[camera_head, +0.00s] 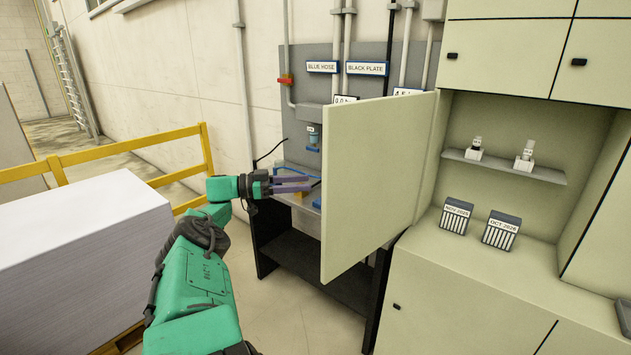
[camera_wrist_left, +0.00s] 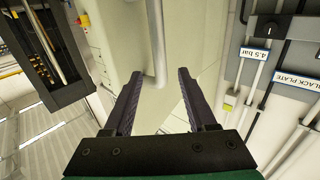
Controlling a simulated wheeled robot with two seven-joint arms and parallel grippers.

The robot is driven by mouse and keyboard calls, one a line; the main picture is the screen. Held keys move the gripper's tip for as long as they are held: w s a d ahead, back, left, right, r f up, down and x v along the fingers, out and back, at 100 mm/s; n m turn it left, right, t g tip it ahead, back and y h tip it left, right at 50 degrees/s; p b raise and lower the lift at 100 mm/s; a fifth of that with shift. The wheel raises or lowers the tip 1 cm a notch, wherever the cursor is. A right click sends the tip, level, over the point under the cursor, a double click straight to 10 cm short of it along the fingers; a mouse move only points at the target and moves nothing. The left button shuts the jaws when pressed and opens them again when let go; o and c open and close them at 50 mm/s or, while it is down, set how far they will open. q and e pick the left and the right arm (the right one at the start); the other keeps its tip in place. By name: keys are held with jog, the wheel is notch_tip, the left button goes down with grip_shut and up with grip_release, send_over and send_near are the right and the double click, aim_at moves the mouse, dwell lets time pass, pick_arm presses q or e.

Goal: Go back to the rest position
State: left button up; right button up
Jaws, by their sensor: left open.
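My left gripper (camera_head: 294,184) is at the end of the green arm that comes in from the lower left in the head view. It is held out in front of the workbench, just left of the open cabinet door. In the left wrist view the two dark fingers (camera_wrist_left: 158,98) are apart with nothing between them. The wrist view looks up past the fingers toward the wall and pipes. My right gripper does not show in either view.
An open pale green cabinet door (camera_head: 375,180) stands close to the right of my left gripper. The workbench (camera_head: 300,245) is behind it. A white paper stack (camera_head: 85,235) and a yellow railing (camera_head: 130,152) are at left. Two date blocks (camera_head: 455,215) (camera_head: 501,230) sit in the cabinet.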

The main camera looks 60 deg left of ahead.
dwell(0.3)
pick_arm(q)
jog(key=shift+s+f, duration=0.1)
jog(key=shift+f, duration=0.05)
jog(key=s+d+f+n+g+y+b, duration=0.1)
jog(key=s+f+n+g+y, duration=0.2)
jog(key=f, duration=1.6)
jog(key=d+f+n+y+b, duration=0.15)
jog(key=f+y, duration=0.35)
jog(key=f, duration=1.4)
jog(key=s+d+f+g, duration=0.35)
jog(key=d+f, duration=0.25)
jog(key=f, duration=0.4)
jog(key=s+d+f+g, duration=0.2)
jog(key=s+d+f, duration=0.3)
jog(key=f, duration=0.4)
jog(key=s+d+f+g, duration=0.2)
jog(key=s+d+f, duration=0.2)
jog(key=d, duration=0.4)
jog(key=s+d+f+m+g+b, duration=0.1)
jog(key=s+d+f+g, duration=0.1)
jog(key=s+d+f, duration=0.3)
jog(key=s+d+f+m+g+h+b, duration=0.1)
jog(key=s+d+f+g, duration=0.2)
jog(key=d, duration=0.9)
notch_tip(320, 180, down, 2)
jog(key=shift+s+f, duration=0.25)
jog(key=shift+s, duration=1)
